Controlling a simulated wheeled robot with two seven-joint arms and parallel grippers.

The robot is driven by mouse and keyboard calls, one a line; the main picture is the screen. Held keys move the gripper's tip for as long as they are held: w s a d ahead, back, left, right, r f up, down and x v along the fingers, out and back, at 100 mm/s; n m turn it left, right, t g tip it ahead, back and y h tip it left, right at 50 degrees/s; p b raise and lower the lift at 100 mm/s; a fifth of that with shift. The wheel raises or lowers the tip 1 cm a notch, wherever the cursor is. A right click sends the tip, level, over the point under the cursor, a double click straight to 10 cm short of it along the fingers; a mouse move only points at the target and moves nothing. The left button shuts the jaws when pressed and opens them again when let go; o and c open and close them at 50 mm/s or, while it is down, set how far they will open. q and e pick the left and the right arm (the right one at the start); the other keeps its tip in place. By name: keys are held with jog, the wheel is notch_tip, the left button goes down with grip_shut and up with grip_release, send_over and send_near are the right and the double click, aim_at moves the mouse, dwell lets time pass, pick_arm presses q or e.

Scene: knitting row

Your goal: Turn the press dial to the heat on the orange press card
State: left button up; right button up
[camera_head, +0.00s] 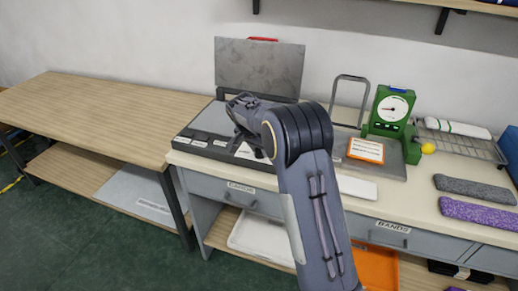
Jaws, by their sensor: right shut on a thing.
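The press (211,122) stands on the worktop with its grey lid (260,67) raised and a dark, labelled front panel (195,143). My right gripper (258,151) is at the right part of that panel. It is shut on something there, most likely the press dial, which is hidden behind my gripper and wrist. The dial's setting cannot be read. My left gripper is not in view.
A green scale (388,112) with a round white face stands right of the card. A wire rack (464,144), a grey cloth (474,189) and a purple cloth (478,215) lie farther right. A wooden table (90,107) at left is bare on top.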

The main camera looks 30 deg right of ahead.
jog(key=o, duration=1)
jog(key=v, duration=0.7)
jog(key=shift+a+r, duration=0.15)
jog(key=shift+r, duration=0.25)
